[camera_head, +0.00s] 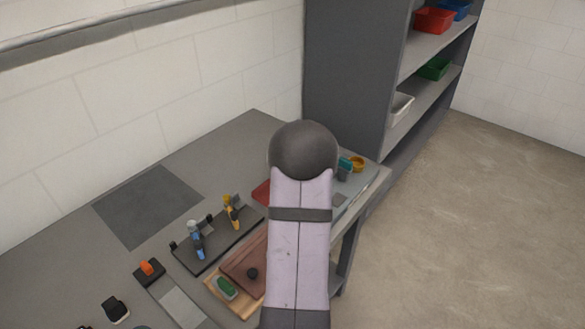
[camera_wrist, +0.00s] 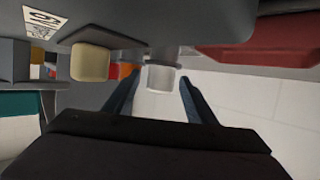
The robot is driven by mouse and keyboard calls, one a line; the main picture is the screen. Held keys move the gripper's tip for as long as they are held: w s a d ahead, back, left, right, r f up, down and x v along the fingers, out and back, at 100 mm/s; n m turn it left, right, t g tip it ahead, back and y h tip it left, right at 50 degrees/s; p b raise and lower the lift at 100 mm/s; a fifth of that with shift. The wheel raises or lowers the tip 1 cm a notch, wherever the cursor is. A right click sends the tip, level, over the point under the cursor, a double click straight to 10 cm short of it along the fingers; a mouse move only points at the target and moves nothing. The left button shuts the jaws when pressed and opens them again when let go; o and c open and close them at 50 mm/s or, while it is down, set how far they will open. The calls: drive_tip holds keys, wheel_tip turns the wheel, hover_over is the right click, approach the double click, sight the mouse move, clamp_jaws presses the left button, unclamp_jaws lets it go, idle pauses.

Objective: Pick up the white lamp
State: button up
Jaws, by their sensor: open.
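A small white cylindrical object (camera_wrist: 160,78), which looks like the white lamp, shows between the fingers in the wrist view, with a grey part joined to it. My gripper (camera_wrist: 158,88) is open, with one dark finger on each side of the white object. I cannot tell whether either finger touches it; no grip on it shows. In the head view my arm covers the gripper, and I cannot make out the lamp for certain.
The grey table (camera_head: 65,245) holds a dark rack (camera_head: 215,245) with several tools and a wooden board (camera_head: 228,300). A grey shelf (camera_head: 350,70) stands behind. In the wrist view a red object (camera_wrist: 265,52) is at right and a beige block (camera_wrist: 89,62) at left.

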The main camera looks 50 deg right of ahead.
drive_tip(key=c, duration=1.1)
drive_tip(key=shift+r, duration=0.15)
drive_tip(key=shift+c, duration=0.4)
